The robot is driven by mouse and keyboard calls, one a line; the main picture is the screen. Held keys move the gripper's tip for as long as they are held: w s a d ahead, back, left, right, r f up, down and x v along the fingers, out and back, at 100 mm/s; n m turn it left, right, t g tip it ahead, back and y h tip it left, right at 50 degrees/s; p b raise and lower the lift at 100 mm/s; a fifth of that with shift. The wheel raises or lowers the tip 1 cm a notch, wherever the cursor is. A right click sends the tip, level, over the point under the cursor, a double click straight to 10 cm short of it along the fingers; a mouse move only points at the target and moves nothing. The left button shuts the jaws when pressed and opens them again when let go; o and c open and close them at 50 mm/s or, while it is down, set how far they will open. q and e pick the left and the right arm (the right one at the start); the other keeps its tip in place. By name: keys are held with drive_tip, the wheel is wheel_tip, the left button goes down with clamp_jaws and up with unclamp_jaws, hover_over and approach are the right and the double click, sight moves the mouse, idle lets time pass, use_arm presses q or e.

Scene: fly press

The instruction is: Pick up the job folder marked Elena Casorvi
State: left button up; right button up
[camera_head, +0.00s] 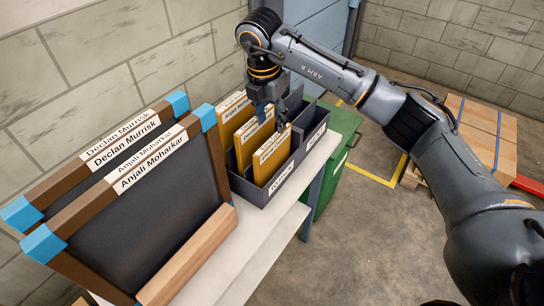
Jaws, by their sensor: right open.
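Several yellow job folders stand upright in a dark grey divided box (290,168) on a white shelf. The front folder (270,162) has a white label on its top edge that seems to read Elena Casorvi, though it is small. A middle folder (247,140) and a back folder (230,112) stand behind it; their labels are too small to read surely. My left gripper is out of view.
Two dark framed screens (165,215), labelled Declan Murrisk and Anjali Moharkar, stand left of the box. The box's right compartments (312,120) look empty. A green bin (336,150) stands beyond the white shelf (265,235). Cartons (484,135) sit on a pallet at right.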

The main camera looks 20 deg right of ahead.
sight(273, 140)
drive_tip(key=f, duration=0.2)
drive_tip(key=f+p, duration=0.1)
drive_tip(key=f, duration=0.1)
drive_tip(key=shift+w+d, duration=0.2)
drive_tip(key=shift+d, duration=0.05)
drive_tip(key=shift+w+f, duration=0.2)
drive_tip(key=shift+f, duration=0.1)
drive_tip(key=f+p, duration=0.2)
drive_tip(key=shift+s+f+p, duration=0.25)
drive_tip(key=shift+s+p, duration=0.05)
wheel_tip(273, 140, down, 2)
drive_tip(key=shift+w+d+f, duration=0.1)
drive_tip(key=shift+w+d, duration=0.05)
drive_tip(key=shift+w+f, duration=0.1)
drive_tip(key=shift+f, duration=0.15)
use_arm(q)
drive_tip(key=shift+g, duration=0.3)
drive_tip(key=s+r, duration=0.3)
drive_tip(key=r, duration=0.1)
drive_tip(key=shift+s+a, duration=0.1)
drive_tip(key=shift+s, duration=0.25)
use_arm(e)
clamp_jaws()
